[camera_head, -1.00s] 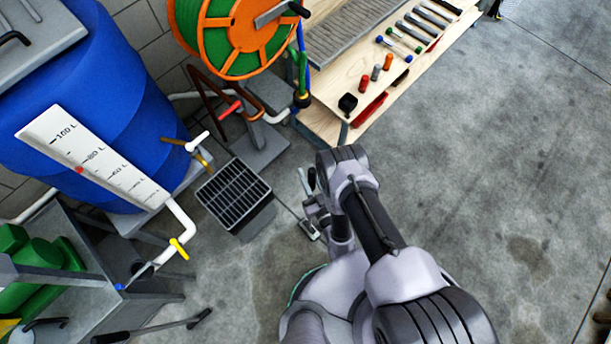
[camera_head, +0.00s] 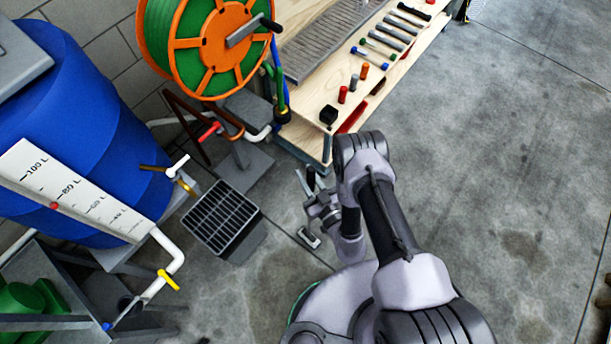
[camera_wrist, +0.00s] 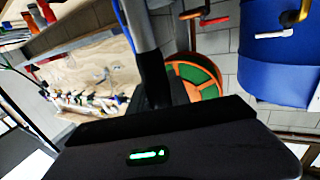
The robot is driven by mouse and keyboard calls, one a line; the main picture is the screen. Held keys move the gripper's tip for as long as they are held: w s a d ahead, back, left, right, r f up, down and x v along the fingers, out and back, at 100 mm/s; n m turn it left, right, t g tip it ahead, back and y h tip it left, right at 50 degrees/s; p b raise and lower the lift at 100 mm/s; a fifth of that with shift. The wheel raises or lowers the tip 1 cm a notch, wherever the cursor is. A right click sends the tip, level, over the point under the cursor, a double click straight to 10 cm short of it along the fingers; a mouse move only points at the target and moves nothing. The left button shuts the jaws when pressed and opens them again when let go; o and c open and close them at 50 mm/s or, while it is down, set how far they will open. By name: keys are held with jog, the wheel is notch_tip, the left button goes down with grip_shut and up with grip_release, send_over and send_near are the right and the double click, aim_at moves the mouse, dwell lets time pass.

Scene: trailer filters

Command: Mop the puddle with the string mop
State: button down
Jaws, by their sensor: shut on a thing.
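My gripper (camera_head: 312,212) is low over the concrete floor, right of the drain grate, partly hidden by my own wrist. In the wrist view a grey-blue shaft (camera_wrist: 139,25) rises from the dark gripper body; it looks like the string mop's handle, and the gripper is shut on it. No mop strings show in either view. The puddle is not clear; a darker floor patch (camera_head: 280,278) lies below the grate, partly behind my arm.
A black floor grate (camera_head: 222,218) lies left of my gripper. A blue barrel (camera_head: 75,130), an orange-green hose reel (camera_head: 206,50) and a wooden workbench (camera_head: 325,95) with tools stand behind. The floor at right is open, with a stain (camera_head: 525,250).

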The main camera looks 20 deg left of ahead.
notch_tip(320, 180, up, 9)
jog(key=p, duration=0.6)
jog(key=shift+w+f, duration=0.1)
